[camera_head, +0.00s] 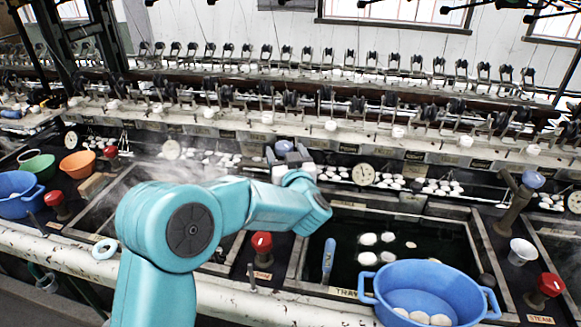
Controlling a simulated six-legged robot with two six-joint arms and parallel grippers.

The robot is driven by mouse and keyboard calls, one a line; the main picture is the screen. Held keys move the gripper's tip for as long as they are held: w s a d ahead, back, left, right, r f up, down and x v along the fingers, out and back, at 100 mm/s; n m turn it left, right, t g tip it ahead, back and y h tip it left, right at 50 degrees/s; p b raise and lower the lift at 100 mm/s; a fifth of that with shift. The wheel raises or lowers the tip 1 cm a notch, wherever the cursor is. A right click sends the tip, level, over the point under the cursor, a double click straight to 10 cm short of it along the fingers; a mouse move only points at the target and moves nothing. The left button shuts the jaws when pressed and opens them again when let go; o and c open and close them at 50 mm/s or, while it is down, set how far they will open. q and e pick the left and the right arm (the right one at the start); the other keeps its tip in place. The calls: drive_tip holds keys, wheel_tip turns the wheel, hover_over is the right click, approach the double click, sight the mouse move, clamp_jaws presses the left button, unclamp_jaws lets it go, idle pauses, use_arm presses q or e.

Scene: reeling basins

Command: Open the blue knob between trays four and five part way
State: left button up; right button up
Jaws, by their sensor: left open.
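A blue knob (284,147) shows just past my left gripper, at the back edge between two dark water trays. My left arm reaches in from the lower left, and its gripper (291,157) is open at this knob. The fingers overlap the knob's lower part, so I cannot tell whether they touch it. The stem below the knob is hidden by my gripper and wrist. Another blue knob (533,180) stands on a dark post at the right. The tray (450,235) to the right of my wrist holds several white cocoons. My right gripper is not in view.
A blue basin (425,285) with white cocoons stands at the front right. Red knobs (262,243) and (549,285) rise between trays. A white cup (522,251) stands at the right. A dial gauge (363,174) is behind the tray. Steam drifts at the left.

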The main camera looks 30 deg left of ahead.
use_arm(q)
drive_tip(key=v, duration=0.8)
drive_tip(key=shift+b, duration=0.3)
idle(1.3)
